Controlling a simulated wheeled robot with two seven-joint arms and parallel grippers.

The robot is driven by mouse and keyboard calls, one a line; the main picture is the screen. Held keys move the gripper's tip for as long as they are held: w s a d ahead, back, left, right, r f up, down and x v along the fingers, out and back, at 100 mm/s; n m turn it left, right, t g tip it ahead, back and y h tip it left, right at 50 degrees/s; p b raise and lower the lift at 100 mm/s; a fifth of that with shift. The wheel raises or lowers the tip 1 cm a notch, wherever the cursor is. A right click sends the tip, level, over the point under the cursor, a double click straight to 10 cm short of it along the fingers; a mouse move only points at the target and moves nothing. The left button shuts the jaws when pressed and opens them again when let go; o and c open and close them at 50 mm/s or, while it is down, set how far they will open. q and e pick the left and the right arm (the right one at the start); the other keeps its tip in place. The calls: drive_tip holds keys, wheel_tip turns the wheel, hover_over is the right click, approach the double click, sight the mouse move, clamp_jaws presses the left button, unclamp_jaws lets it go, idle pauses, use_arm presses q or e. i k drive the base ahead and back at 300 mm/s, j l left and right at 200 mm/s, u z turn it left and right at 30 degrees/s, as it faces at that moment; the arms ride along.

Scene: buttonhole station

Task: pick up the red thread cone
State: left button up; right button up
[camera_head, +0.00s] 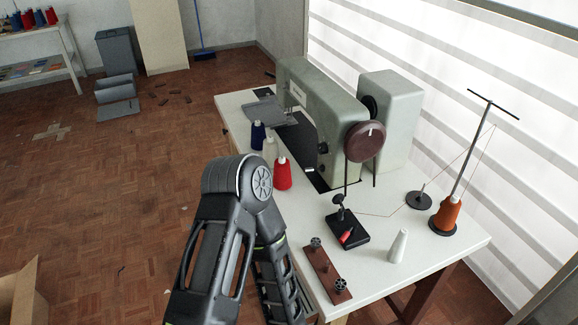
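The red thread cone (282,175) stands upright on the white sewing table (448,248), near its left front edge. It is just to the right of the bent joint of one of my arms in the picture, and its left side is close to that joint's outline. Its white tip shows at the top. A pale cone (270,151) and a dark blue cone (257,136) stand in a row behind it. Neither of my grippers shows in the view; only links of an arm do.
The grey-green sewing machine (325,115) with a brown handwheel (366,141) stands behind the cones. An orange cone (449,212) sits on a thread stand at right. A black-based device (347,230), bare white cone (398,246) and brown bobbin rack (326,275) occupy the front.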

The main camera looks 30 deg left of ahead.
sight(283, 179)
drive_tip(key=j+z, duration=0.25)
drive_tip(key=j, duration=0.25)
drive_tip(key=k+j+z, duration=0.25)
drive_tip(key=j, duration=0.2)
drive_tip(key=j+z, duration=0.25)
drive_tip(key=j, duration=0.25)
